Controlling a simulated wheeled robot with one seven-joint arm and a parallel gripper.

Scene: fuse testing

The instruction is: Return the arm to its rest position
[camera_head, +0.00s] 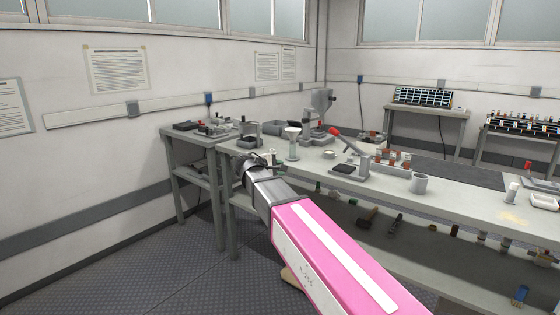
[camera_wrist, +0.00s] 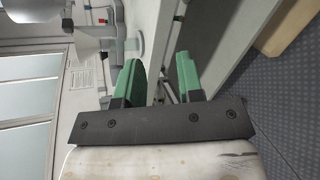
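My arm, with a pink link (camera_head: 325,245), reaches from the lower right of the head view toward the left end of the long workbench (camera_head: 445,195). My gripper is at its far end, by the bench's front edge, mostly hidden behind the dark wrist in the head view. In the wrist view my gripper (camera_wrist: 158,68) shows two green fingers apart, with nothing between them. The bench edge and legs show beyond the fingers.
A white funnel-topped stand (camera_head: 293,143), a red-handled lever press (camera_head: 350,150) and a grey cup (camera_head: 418,183) stand on the bench near my arm. A smaller side table (camera_head: 180,140) adjoins at left. The floor (camera_head: 150,265) at left is clear.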

